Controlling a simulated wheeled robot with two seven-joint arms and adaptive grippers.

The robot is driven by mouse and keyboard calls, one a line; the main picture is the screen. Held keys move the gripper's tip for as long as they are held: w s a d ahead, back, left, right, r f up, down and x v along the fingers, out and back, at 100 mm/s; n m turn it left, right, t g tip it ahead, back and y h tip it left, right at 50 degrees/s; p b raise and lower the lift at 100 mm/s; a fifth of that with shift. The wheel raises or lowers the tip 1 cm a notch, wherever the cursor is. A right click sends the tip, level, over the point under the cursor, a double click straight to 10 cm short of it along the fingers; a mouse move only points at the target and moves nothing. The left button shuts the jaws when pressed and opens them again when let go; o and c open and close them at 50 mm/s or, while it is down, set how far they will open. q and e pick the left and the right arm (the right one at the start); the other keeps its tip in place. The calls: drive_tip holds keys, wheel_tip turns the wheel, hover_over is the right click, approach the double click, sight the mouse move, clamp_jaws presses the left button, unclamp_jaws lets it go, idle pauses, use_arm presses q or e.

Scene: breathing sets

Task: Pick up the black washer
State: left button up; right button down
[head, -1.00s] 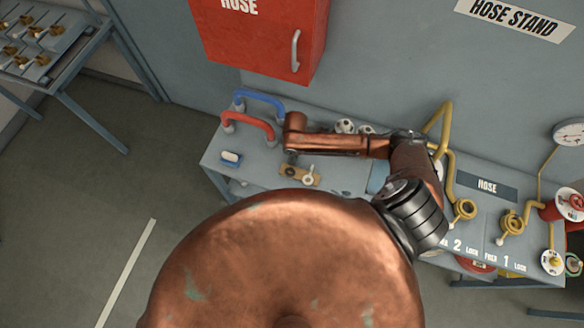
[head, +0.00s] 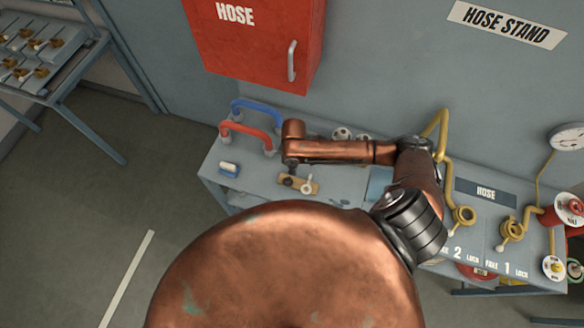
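A small dark round piece, seemingly the black washer (head: 288,181), lies at the left end of a small tan board (head: 299,191) on the grey bench. A white ring-shaped piece (head: 307,184) lies at the board's right end. My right gripper (head: 291,167) hangs from the end of my copper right arm, just above the dark piece. Its fingers are too small and dark to tell open from shut, or whether they touch the piece. My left gripper is not in view.
A red hose cabinet (head: 258,45) hangs behind. Yellow pipes (head: 441,135) and fittings fill the right. The bench front is partly hidden by my body.

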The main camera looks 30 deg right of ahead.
drive_tip(key=s+a+r+b, duration=0.1)
drive_tip(key=s+a+r, duration=0.2)
drive_tip(key=s+r, duration=0.5)
drive_tip(key=s, duration=0.3)
drive_tip(key=shift+a, duration=0.2)
drive_tip(key=c, duration=2.5)
unclamp_jaws()
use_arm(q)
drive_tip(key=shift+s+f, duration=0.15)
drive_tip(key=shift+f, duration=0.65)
use_arm(e)
drive_tip(key=o, duration=1.9)
